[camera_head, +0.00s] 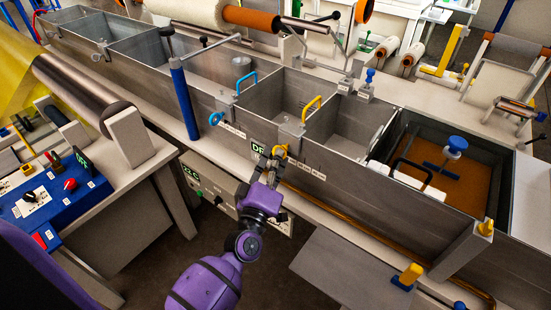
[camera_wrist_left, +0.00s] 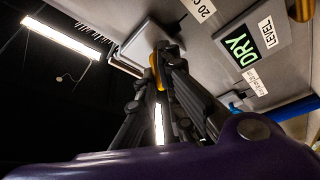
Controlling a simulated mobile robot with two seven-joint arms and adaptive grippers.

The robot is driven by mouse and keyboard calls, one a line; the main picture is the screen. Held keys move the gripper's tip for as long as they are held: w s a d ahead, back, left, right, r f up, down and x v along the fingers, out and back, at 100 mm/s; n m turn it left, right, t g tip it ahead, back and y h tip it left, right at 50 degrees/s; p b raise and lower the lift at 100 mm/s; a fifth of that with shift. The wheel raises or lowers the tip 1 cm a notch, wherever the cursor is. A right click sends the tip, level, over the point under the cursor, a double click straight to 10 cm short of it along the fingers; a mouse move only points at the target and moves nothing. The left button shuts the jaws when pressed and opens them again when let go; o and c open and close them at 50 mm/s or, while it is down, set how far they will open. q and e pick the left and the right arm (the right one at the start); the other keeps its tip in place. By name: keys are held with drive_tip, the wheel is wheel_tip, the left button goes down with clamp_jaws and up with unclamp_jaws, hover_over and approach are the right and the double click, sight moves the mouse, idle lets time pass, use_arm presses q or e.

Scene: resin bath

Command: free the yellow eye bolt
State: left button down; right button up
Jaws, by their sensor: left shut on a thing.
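My left gripper (camera_head: 277,156) reaches up to the front wall of the grey metal bath (camera_head: 330,172). Its fingers are shut on the yellow eye bolt (camera_head: 280,150), at the wall just right of the green DRY label. In the left wrist view, the fingers (camera_wrist_left: 163,62) close together over a strip of yellow (camera_wrist_left: 154,73), beside a pale square block (camera_wrist_left: 150,45). The fingers hide most of the eye bolt. I cannot tell whether its shank is still in the wall. My right gripper is in neither view.
A blue eye bolt (camera_head: 215,118) sits on the bath wall to the left, near a blue post (camera_head: 184,100). Yellow (camera_head: 311,108) and blue (camera_head: 246,82) handles stand on the dividers. A copper pipe (camera_head: 350,233) runs low along the front.

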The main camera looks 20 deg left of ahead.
use_arm(q)
drive_tip(key=c, duration=1.9)
unclamp_jaws()
drive_tip(key=v, duration=1.2)
